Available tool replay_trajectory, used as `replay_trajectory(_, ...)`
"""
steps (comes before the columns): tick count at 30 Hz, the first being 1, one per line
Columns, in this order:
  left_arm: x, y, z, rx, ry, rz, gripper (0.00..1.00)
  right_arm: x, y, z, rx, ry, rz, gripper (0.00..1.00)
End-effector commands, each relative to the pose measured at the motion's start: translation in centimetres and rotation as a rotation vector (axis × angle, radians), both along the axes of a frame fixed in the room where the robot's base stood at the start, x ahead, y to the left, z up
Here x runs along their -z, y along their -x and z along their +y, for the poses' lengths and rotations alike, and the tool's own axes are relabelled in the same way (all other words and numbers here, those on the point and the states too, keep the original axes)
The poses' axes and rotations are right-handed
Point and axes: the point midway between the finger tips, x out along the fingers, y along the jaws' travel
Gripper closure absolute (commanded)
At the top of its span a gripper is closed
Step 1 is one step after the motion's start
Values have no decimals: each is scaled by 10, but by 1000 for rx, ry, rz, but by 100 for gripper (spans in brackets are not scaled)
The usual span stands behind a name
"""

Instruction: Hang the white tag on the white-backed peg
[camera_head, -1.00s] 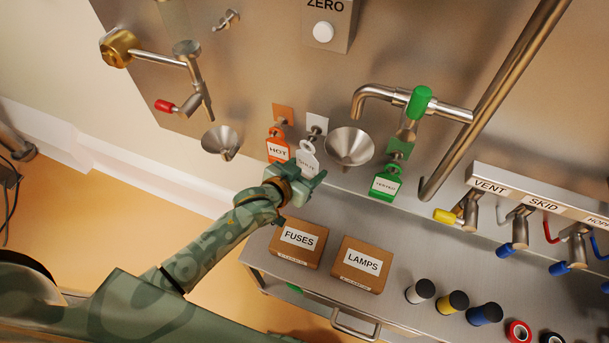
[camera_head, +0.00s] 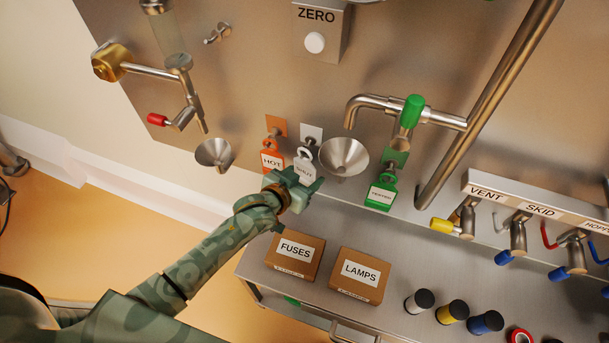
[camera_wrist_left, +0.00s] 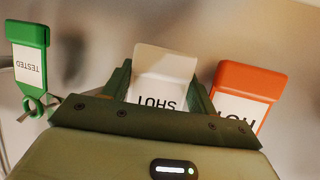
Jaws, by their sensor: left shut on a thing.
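The white tag (camera_head: 304,169), lettered SHUT, is held upright by my left gripper (camera_head: 297,184) just in front of the panel. In the left wrist view the tag (camera_wrist_left: 165,68) sits between the two green fingers, which are shut on it. Its ring end is at the white-backed peg (camera_head: 309,142), below the white plate (camera_head: 312,131). I cannot tell whether the ring is around the peg or only in front of it. My right gripper is not in view.
An orange HOT tag (camera_head: 271,160) hangs close on the left. A steel funnel (camera_head: 343,156) is close on the right, then a green TESTED tag (camera_head: 381,194). FUSES (camera_head: 295,255) and LAMPS (camera_head: 359,275) boxes stand on the shelf below.

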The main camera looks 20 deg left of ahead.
Motion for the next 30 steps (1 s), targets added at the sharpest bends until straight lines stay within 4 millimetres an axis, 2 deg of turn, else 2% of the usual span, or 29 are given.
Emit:
replay_trajectory(2,0,0,0,0,0,0,64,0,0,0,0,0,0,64)
replay_trajectory(3,0,0,0,0,0,0,37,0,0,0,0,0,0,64)
replay_trajectory(5,0,0,0,0,0,0,20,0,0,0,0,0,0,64)
replay_trajectory(6,0,0,0,-1,0,0,17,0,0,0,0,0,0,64)
replay_trajectory(20,-3,2,3,-3,-3,-2,17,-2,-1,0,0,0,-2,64)
replay_trajectory(23,-10,13,5,-2,-2,-3,17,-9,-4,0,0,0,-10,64)
replay_trajectory(26,-21,32,11,-1,-2,-4,17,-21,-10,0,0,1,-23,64)
replay_trajectory(30,-36,67,20,0,-2,-3,17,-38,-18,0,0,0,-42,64)
